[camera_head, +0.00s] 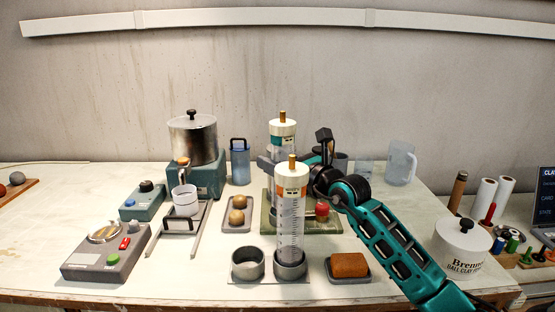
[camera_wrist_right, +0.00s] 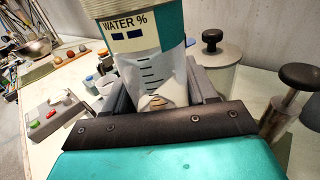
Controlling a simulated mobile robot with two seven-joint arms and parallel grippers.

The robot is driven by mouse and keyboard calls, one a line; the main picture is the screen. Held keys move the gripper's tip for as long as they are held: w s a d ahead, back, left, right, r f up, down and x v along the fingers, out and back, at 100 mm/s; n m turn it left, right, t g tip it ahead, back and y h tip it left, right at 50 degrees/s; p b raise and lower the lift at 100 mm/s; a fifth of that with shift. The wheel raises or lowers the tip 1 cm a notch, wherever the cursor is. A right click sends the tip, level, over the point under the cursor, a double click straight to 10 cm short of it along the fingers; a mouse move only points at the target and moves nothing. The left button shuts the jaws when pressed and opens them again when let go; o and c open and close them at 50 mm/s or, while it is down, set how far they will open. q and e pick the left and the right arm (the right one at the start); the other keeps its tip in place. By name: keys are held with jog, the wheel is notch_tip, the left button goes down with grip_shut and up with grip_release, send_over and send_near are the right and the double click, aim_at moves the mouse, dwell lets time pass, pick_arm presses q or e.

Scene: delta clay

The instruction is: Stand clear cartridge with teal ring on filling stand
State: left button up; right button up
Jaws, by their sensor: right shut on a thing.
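The clear cartridge with the teal ring (camera_head: 283,129) has a white cap and a brass tip. It is upright at the back centre, its lower part hidden behind a second clear cartridge with an orange ring (camera_head: 291,215). My right gripper (camera_wrist_right: 155,90) is shut on the teal-ring cartridge, whose label reads "WATER %" (camera_wrist_right: 132,32). In the head view this gripper is mostly hidden behind the orange-ring cartridge. The filling stand, at the front, has two grey round holders; the left holder (camera_head: 247,265) is empty and the right one (camera_head: 290,266) holds the orange-ring cartridge. My left gripper is not in view.
An orange sponge (camera_head: 349,265) in a dish sits right of the stand. A tray with two balls (camera_head: 237,215) lies behind it. A scale (camera_head: 105,252) and a white cup (camera_head: 186,201) on a frame are left. A white canister (camera_head: 461,247) stands right.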

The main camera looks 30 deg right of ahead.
jog(key=shift+f+b, duration=0.65)
jog(key=shift+f, duration=0.45)
jog(key=o, duration=1.2)
jog(key=shift+r, duration=0.1)
